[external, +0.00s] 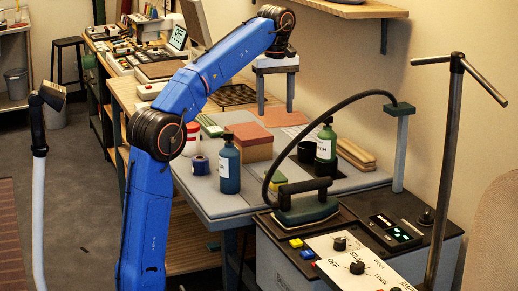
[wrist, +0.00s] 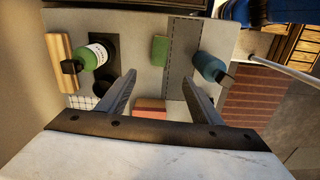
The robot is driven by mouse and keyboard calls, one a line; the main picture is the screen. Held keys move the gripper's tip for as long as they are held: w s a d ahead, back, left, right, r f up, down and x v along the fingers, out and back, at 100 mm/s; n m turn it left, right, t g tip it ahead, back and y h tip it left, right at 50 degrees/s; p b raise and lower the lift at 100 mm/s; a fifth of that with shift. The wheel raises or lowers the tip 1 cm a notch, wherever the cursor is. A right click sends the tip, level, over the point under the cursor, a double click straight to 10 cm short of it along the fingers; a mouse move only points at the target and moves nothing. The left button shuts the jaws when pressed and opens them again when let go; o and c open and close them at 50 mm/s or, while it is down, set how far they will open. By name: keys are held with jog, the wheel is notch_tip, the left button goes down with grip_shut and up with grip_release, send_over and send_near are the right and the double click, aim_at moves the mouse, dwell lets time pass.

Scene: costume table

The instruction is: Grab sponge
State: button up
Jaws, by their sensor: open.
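A green rectangular block that looks like the sponge (wrist: 159,49) lies flat on the grey table top (wrist: 140,27) in the wrist view. It is between a green bottle and a teal bottle, beyond my fingertips. In the external view my gripper (external: 275,95) points down, raised above the back of the table.
The green bottle (external: 326,146) stands by a dark cup at right; the teal bottle (external: 230,166) stands near the left edge. A steam iron (external: 305,203) with an arching cable (external: 300,125) is at the front. Wooden boards (external: 356,153) lie at right.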

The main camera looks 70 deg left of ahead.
send_over(276, 175)
jog(key=f, duration=1.6)
jog(key=shift+s+a+f, duration=0.1)
jog(key=shift+a, duration=0.1)
jog(key=shift+d+f, duration=0.15)
jog(key=shift+f, duration=1.2)
jog(key=shift+d+f, duration=0.15)
jog(key=shift+f, duration=1.15)
jog(key=c, duration=1.1)
